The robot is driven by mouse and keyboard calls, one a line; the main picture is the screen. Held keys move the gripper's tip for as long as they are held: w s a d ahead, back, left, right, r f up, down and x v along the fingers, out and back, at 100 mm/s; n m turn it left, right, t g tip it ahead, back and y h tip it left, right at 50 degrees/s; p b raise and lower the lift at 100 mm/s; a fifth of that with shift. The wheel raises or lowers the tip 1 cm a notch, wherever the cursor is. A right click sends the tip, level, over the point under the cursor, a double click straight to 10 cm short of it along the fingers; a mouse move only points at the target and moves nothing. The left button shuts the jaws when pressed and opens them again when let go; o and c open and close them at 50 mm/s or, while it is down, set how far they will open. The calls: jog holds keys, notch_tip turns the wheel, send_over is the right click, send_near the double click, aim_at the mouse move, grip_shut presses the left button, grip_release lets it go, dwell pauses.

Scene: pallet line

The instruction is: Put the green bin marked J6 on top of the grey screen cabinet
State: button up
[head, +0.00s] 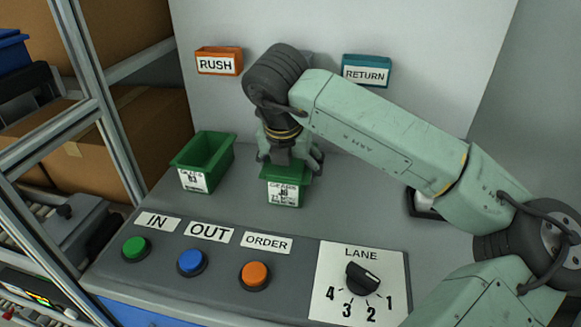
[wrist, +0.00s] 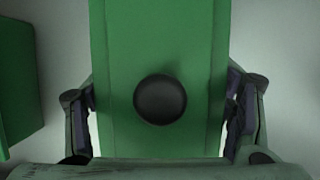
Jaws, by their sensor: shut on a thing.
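The small green bin marked J6 (head: 284,192) is at the middle of the grey console, with its white label facing the front. My gripper (head: 290,163) is above it, pointing down, shut on the bin. In the wrist view, the green bin (wrist: 115,60) fills the middle between my two fingers, and a dark round thing shows in front of its green surface. I cannot tell whether the bin touches the console top. No screen shows, so I cannot tell whether this grey console (head: 345,205) is the screen cabinet.
A second green bin (head: 203,163) stands just left; its edge shows in the wrist view (wrist: 18,80). Orange RUSH (head: 218,61) and teal RETURN (head: 366,71) holders are on the back panel. Green, blue and orange buttons (head: 255,274) and a LANE dial (head: 362,279) line the front.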

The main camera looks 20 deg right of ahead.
jog(key=o, duration=2)
jog(key=shift+c, duration=0.2)
jog(key=shift+r+p, duration=0.25)
jog(key=shift+p, duration=0.15)
jog(key=b+v, duration=0.2)
jog(key=v, duration=1)
